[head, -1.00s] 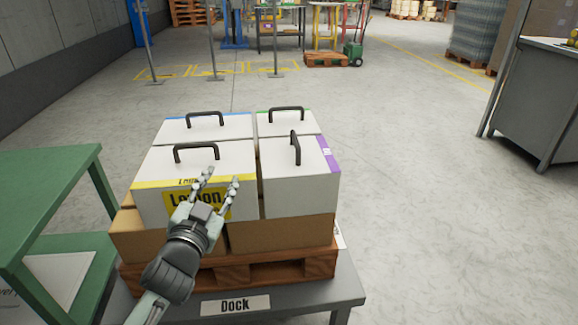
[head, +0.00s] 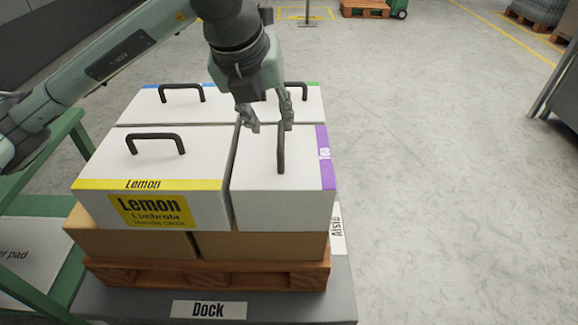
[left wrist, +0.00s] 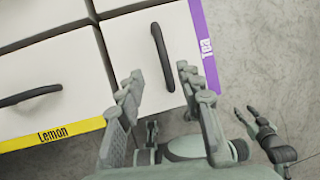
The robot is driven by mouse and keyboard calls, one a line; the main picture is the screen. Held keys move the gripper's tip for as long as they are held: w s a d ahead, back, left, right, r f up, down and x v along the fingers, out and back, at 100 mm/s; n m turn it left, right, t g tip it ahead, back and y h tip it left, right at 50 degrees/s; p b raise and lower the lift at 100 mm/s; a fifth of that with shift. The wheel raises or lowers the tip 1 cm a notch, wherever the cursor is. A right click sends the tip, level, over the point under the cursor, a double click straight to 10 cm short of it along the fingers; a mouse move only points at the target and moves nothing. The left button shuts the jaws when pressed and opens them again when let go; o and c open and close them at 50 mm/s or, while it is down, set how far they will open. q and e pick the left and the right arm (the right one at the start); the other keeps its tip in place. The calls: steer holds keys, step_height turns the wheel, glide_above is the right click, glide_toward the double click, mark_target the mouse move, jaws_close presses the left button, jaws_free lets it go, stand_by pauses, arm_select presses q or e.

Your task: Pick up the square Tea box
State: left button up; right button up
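The Tea box (head: 285,196) is white with a purple strip and a black upright handle (head: 281,148). It sits front right on the stacked pallet. The purple strip reads Tea in the left wrist view (left wrist: 205,48). My left gripper (head: 268,122) is open above the Tea box, pointing down. In the left wrist view its fingers (left wrist: 163,88) stand apart on either side of the line of the handle (left wrist: 161,56); contact does not show. A part of my own body, perhaps my right gripper (left wrist: 247,119), shows small at lower right in the wrist view.
The Lemon box (head: 160,168) with a yellow strip stands close on the left. Two more handled white boxes are behind, partly covered by my left arm. Brown cartons (head: 262,244) and a wooden pallet (head: 210,276) lie below, on the Dock stand (head: 280,306).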

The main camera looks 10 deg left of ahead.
mark_target(281, 133)
arm_select(q)
steer(key=x, duration=0.4)
steer(key=p+x, duration=0.1)
steer(key=x, duration=0.2)
steer(key=shift+w+d+r, duration=0.1)
steer(key=shift+w+d, duration=0.15)
steer(key=shift+w, duration=0.05)
arm_select(e)
step_height(281, 133, down, 2)
steer(key=shift+d+f, duration=0.1)
arm_select(q)
steer(key=shift+c, duration=0.3)
jaws_close()
steer(key=shift+r, duration=0.15)
